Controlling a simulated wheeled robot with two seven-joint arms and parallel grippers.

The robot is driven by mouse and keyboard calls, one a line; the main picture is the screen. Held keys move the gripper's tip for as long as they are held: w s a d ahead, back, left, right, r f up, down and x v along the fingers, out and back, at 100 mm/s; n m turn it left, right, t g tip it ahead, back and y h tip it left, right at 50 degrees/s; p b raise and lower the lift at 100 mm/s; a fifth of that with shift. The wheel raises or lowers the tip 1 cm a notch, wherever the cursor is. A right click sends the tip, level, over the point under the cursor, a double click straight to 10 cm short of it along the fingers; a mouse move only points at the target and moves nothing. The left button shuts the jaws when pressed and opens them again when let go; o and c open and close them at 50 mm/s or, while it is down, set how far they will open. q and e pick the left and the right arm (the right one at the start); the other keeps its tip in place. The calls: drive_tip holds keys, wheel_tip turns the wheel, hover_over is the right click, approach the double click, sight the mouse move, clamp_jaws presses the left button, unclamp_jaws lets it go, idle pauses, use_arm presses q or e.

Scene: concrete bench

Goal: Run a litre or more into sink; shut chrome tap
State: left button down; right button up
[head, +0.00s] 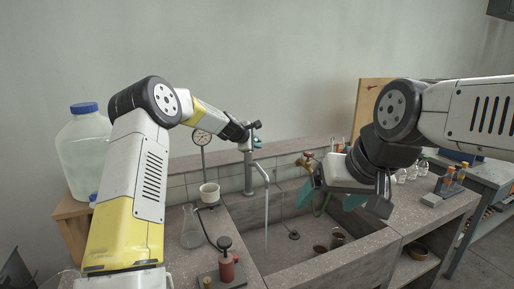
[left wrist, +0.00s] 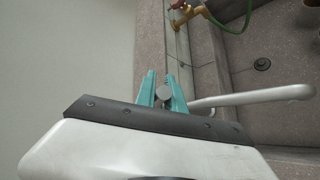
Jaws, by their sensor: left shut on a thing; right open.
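The chrome tap (head: 248,175) stands at the back left rim of the stone sink (head: 300,262). Its spout (head: 262,172) reaches over the basin, and a thin pale streak below it looks like running water. My left gripper (head: 255,134) is at the top of the tap. In the left wrist view its teal fingers (left wrist: 162,90) are shut on the tap's round grey handle (left wrist: 163,96); the spout (left wrist: 260,99) runs off to the right. My right gripper (head: 332,200) is open and empty above the sink's right part, its teal fingers spread apart.
A brass tap (head: 308,157) with a green hose is at the back of the sink.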

use_arm(q)
drive_tip(key=shift+w+a+r+n+g, duration=0.1)
drive_tip(key=shift+w+r+n+g, duration=0.2)
drive_tip(key=shift+g, duration=0.2)
drive_tip(key=shift+r, duration=0.1)
drive_tip(key=c, duration=1.4)
unclamp_jaws()
drive_tip(key=shift+c, duration=0.2)
drive_tip(key=v, duration=0.7)
drive_tip(key=shift+s+a, duration=0.25)
drive_tip(key=shift+s, duration=0.05)
drive_tip(key=shift+r, duration=0.15)
